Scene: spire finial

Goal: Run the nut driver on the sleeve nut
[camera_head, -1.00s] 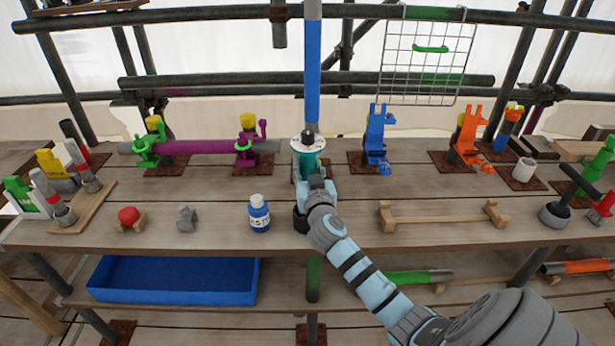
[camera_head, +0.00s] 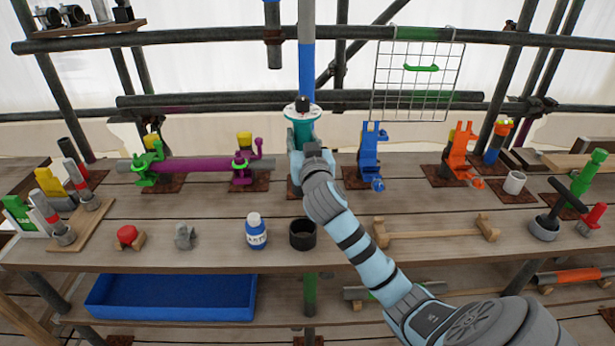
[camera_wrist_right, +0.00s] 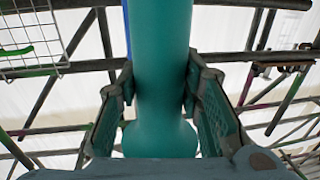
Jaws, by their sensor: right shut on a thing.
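My right gripper (camera_head: 305,152) is shut on a teal tool (camera_head: 304,132), likely the nut driver, and holds it upright over the bench. The tool has a white marked disc and a dark knob on top. In the right wrist view the two fingers (camera_wrist_right: 160,100) press the sides of the teal body (camera_wrist_right: 160,70), which flares lower down. A vertical pole with a blue section (camera_head: 306,75) stands behind the tool; I cannot tell whether they touch. I cannot make out the sleeve nut. My left gripper is not in view.
A black cup (camera_head: 302,235) and a blue-and-white bottle (camera_head: 256,232) stand before my right gripper. A blue clamp (camera_head: 370,150) and an orange clamp (camera_head: 463,150) stand to its right. A purple tube (camera_head: 200,164) lies left. A wire grid (camera_head: 415,85) hangs behind.

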